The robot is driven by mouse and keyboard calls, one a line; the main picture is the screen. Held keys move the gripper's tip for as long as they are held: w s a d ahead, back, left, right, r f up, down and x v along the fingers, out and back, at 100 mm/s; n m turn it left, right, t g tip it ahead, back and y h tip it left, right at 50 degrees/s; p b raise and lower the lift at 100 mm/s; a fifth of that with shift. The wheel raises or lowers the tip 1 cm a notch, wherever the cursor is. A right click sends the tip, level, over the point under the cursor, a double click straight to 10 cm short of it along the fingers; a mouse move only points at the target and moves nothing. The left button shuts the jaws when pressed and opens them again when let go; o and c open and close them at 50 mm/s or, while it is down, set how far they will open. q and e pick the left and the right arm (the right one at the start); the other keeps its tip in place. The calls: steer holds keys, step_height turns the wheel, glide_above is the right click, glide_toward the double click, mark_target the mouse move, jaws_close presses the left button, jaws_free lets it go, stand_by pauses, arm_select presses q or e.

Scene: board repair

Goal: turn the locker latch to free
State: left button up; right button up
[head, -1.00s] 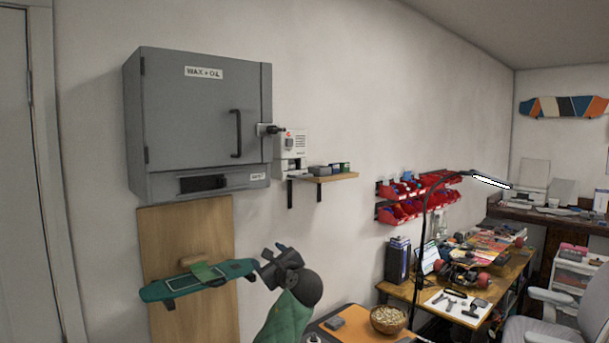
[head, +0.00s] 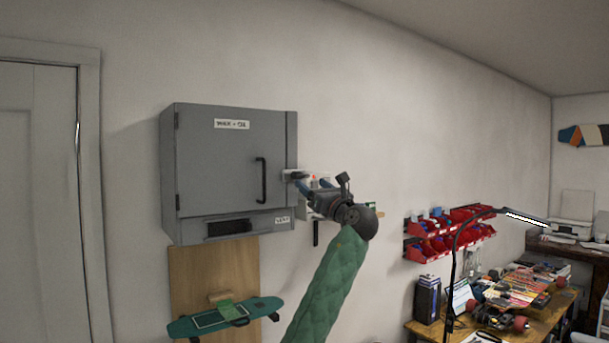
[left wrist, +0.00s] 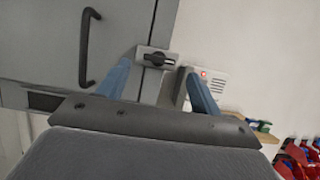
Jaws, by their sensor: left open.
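The grey locker (head: 225,160) hangs on the wall, its door shut, with a black bar handle (head: 261,180). Its latch (head: 294,175) is at the door's right edge, partly hidden in the head view by my left gripper (head: 308,186). In the left wrist view the latch (left wrist: 156,59) is a light plate with a black knob, its lever lying roughly sideways. My left gripper is open, its blue-grey fingers (left wrist: 160,78) on either side of the latch in that view. I cannot tell whether they touch it. My right gripper is not in view.
A white box with a red light (left wrist: 208,80) is on the wall just right of the latch, close to the right finger. A small shelf is behind my gripper. A green skateboard (head: 225,318) is below the locker. Red bins (head: 440,240) hang farther right.

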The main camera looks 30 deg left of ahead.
mark_target(304, 176)
arm_select(q)
steer(key=shift+w+a+r+p, duration=0.15)
steer(key=shift+a+r+p, duration=0.15)
steer(key=shift+a+r, duration=0.15)
steer(key=p+x, duration=0.2)
steer(key=x, duration=0.2)
steer(key=shift+w+a+p, duration=0.1)
steer(key=shift+a+p, duration=0.15)
steer(key=shift+p, duration=0.15)
steer(key=shift+w+a, duration=0.15)
steer(key=shift+a, duration=0.2)
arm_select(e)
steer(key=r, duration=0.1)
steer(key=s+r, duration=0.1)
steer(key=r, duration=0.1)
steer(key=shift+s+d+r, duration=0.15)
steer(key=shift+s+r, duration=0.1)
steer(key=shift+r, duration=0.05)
arm_select(q)
steer(key=c, duration=1)
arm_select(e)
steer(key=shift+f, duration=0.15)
